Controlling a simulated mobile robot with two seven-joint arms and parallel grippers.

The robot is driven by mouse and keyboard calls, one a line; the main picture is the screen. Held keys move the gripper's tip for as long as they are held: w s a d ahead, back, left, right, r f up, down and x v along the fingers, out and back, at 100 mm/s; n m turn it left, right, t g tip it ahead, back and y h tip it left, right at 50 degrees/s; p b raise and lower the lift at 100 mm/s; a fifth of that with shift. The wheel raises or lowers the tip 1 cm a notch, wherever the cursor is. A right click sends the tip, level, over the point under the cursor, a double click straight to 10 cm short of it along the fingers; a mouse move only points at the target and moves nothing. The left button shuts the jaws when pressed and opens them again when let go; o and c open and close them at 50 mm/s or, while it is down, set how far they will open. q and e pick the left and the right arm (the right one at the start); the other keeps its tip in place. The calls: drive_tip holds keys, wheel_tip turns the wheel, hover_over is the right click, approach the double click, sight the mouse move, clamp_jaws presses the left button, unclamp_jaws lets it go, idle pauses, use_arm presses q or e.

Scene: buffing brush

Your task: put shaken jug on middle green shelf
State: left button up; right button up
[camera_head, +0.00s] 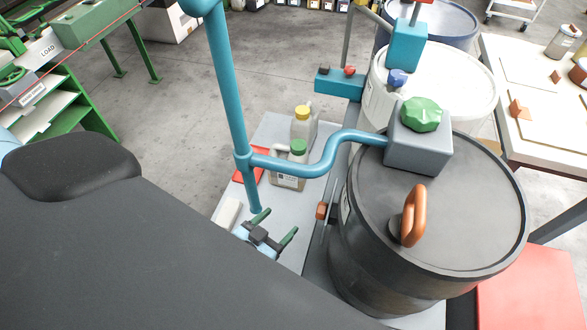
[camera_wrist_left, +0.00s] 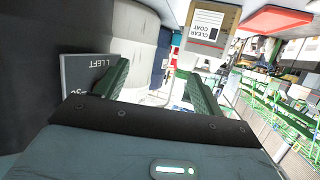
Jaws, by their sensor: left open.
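A jug with a green cap (camera_head: 290,182) stands upright on a grey table, partly behind a blue pipe. A second jug with a yellow cap (camera_head: 303,128) stands just behind it. My left gripper (camera_head: 281,221) is open and empty over the table, nearer me than the green-capped jug and apart from it. In the left wrist view, a jug labelled "CLEAR COAT" (camera_wrist_left: 208,30) shows beyond the open fingers (camera_wrist_left: 157,82), not between them. The green shelf rack (camera_head: 70,118) is at the far left, with pale shelf boards; which is the middle one is unclear. My right gripper is not in view.
A blue pipe (camera_head: 226,85) rises by the jugs and bends across to a grey box on a black drum (camera_head: 460,210). A white drum (camera_head: 440,85) stands behind. The grey table (camera_head: 270,130) also holds a white block (camera_head: 228,213). Open floor lies between table and rack.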

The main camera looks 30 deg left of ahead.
sight(300, 140)
use_arm(q)
drive_tip(key=w+a+r+n+t+y+b, duration=0.1)
drive_tip(key=w+a+y+b, duration=0.1)
drive_tip(key=w, duration=0.3)
drive_tip(key=w+a+r+n+t+y+b, duration=0.1)
drive_tip(key=w+a+b, duration=0.1)
drive_tip(key=w, duration=0.4)
drive_tip(key=w+a+r+n+t+y+b, duration=0.1)
drive_tip(key=w+y, duration=0.1)
drive_tip(key=w, duration=0.3)
drive_tip(key=shift+w+a+n+y+b, duration=0.2)
drive_tip(key=shift+a+n+y+b, duration=0.1)
drive_tip(key=shift+a+n+b, duration=0.1)
drive_tip(key=shift+r+b+x, duration=0.15)
drive_tip(key=shift+x, duration=0.75)
drive_tip(key=shift+r+b+x, duration=0.15)
drive_tip(key=shift+x, duration=0.7)
drive_tip(key=b+x, duration=0.1)
drive_tip(key=x, duration=0.3)
drive_tip(key=shift+d, duration=0.1)
drive_tip(key=shift+w, duration=0.5)
drive_tip(key=shift+r, duration=0.1)
drive_tip(key=shift+c, duration=0.4)
clamp_jaws()
